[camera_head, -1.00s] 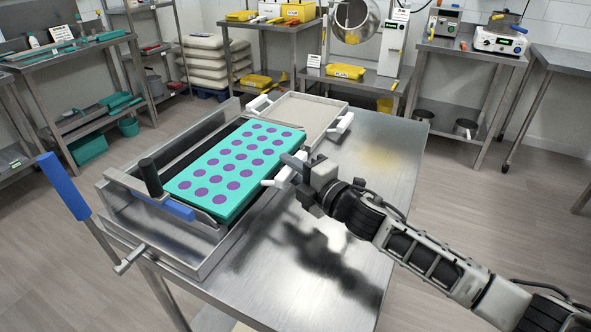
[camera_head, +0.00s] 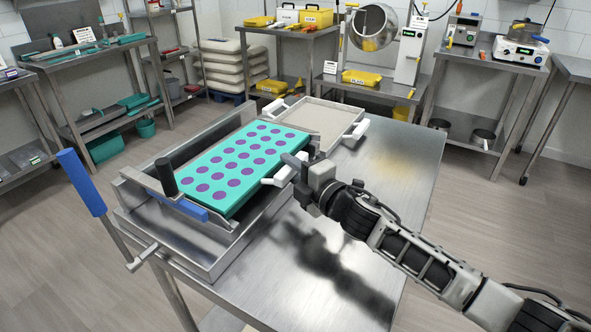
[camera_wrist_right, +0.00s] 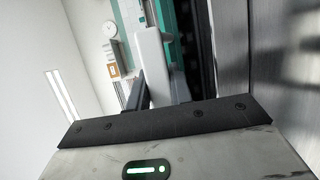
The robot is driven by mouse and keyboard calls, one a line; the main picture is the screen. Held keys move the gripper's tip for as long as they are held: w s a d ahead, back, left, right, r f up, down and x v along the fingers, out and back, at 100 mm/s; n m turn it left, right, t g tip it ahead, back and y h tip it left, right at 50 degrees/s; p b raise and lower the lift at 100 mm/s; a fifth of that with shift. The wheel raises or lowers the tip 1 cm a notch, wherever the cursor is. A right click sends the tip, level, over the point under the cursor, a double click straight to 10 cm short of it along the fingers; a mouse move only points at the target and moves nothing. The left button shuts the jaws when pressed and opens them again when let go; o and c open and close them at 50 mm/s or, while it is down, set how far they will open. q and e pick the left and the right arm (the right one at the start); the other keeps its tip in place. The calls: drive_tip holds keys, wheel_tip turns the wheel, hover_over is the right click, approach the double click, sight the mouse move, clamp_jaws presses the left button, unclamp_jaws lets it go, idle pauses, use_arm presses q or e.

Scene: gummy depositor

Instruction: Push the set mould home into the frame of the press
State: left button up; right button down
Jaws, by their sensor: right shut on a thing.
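The set mould (camera_head: 237,165), a teal slab with rows of purple discs, lies flat in the steel press (camera_head: 206,245). Its left long edge is close along the frame's back rail (camera_head: 205,142); whether it touches cannot be told. My right gripper (camera_head: 294,167) is at the mould's right long side, shut on a white handle (camera_head: 277,177) there. The handle also shows between the dark fingers in the right wrist view (camera_wrist_right: 155,62). The gripper hides part of that side. My left gripper is not in view.
A blue-gripped lever (camera_head: 82,182) sticks up at the press's front left, and a black knob (camera_head: 166,177) stands at its near corner. A shallow tray (camera_head: 345,118) with white handles sits behind the mould. The steel table (camera_head: 390,185) is clear to the right.

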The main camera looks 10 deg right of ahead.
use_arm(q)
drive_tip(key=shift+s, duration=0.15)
use_arm(e)
drive_tip(key=shift+r, duration=0.1)
drive_tip(key=c, duration=1.2)
unclamp_jaws()
drive_tip(key=shift+o, duration=0.2)
drive_tip(key=shift+f, duration=0.2)
drive_tip(key=shift+s+d, duration=0.1)
use_arm(q)
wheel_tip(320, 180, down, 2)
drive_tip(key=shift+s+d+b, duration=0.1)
drive_tip(key=shift+b, duration=0.95)
use_arm(e)
drive_tip(key=v, duration=1.5)
drive_tip(key=shift+s, duration=0.35)
drive_tip(key=shift+d, duration=0.15)
